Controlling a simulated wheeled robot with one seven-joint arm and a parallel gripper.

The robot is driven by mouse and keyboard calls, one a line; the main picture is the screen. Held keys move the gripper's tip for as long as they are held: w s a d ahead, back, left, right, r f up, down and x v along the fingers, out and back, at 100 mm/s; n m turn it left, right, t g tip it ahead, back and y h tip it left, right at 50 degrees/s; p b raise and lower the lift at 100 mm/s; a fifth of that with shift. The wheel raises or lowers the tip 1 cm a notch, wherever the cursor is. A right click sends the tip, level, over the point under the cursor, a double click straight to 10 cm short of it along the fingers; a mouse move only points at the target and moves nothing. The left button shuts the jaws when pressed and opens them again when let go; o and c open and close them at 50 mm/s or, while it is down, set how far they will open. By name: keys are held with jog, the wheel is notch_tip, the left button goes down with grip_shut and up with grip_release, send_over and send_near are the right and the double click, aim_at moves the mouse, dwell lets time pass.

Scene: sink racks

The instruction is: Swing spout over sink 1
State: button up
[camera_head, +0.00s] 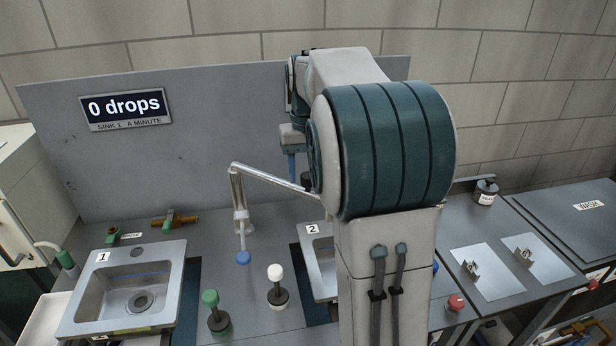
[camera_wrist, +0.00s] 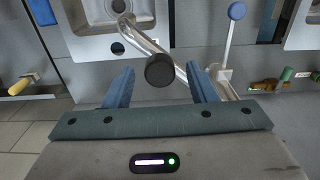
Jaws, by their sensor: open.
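The chrome spout (camera_head: 268,178) rises from its post between the sinks and slants right toward sink 2 (camera_head: 318,250). Its far end is hidden behind my arm in the head view. In the wrist view the spout (camera_wrist: 146,42) ends over a sink basin (camera_wrist: 92,16), and a black round knob (camera_wrist: 160,71) shows on it. My gripper (camera_wrist: 161,72) is open, its blue fingers on either side of the knob; I cannot tell if they touch it. In the head view one blue finger (camera_head: 292,166) shows beside my arm. Sink 1 (camera_head: 105,299) is at the left, with no spout over it.
A blue-ended lever (camera_head: 243,257) hangs at the spout post. Green (camera_head: 210,298) and white (camera_head: 275,272) knobs stand between the sinks. A brass valve (camera_head: 174,221) is behind sink 1. The wall display (camera_head: 125,106) reads 0 drops.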

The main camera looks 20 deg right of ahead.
jog(key=shift+f, duration=1.05)
